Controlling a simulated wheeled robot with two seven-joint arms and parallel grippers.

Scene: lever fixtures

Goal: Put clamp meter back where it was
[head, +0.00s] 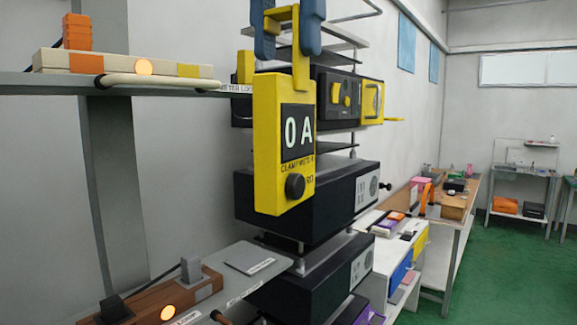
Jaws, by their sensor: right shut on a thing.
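The clamp meter (268,180) is a yellow block with a dark display reading "0 A", a black knob and a yellow clamp on top. It hangs roughly upright in the middle of the head view. My right gripper (287,30) has blue fingers at the top of the picture, shut on the meter's clamp. A grey shelf (55,86) at the left has an edge label partly reading "METER LOC", cut off by the meter. A small yellow upright piece (245,68) stands at that shelf end, partly hidden. My left gripper is not in view.
A power strip (125,64) with an orange plug (76,31) lies on the shelf. Dark rack units (310,195) stand close behind the meter. A lower shelf (235,270) holds a brown power strip (165,298). Green floor (490,270) is clear at the right.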

